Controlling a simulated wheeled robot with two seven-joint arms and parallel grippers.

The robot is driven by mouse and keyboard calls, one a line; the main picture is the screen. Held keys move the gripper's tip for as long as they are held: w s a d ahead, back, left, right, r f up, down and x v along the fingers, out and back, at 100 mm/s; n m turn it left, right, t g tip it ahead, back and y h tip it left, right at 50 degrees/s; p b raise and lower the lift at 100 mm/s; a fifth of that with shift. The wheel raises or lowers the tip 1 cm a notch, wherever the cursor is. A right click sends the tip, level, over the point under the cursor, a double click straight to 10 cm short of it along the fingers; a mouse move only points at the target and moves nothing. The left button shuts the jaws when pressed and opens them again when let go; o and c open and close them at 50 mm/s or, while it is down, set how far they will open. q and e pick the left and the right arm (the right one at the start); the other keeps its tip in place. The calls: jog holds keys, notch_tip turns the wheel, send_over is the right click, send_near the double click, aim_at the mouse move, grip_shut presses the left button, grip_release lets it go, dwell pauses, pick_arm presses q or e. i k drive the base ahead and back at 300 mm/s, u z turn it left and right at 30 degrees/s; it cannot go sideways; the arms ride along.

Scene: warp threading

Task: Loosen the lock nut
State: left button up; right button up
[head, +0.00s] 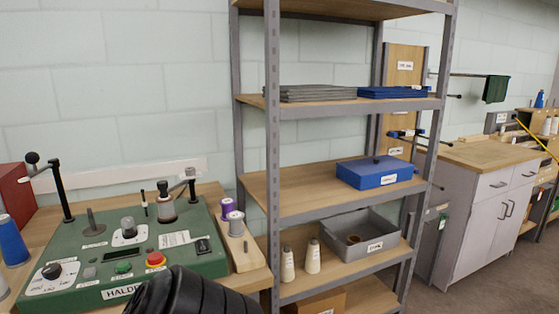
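The green machine (75,255) stands on the wooden bench at the left, with its panel facing up. A tall post with a black ball-topped lever (66,200) rises at its left back. A metal cylinder with a cranked lever (167,208) stands at its right back. A grey knob (129,228) sits near the middle, and a grey disc with a short post (93,226) is left of it. I cannot tell which part is the lock nut. A black ribbed part, likely of my arm, covers the machine's front right corner. Neither gripper shows.
Spools (236,222) stand on a wooden strip right of the machine. A metal shelf unit (273,150) is close on the right, holding a blue box (374,172) and a grey bin (345,226). A blue cone (12,240) and red box (14,190) are at the far left.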

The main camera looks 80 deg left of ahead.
aim_at(190, 171)
jog(key=i, duration=0.9)
jog(key=u, duration=2.8)
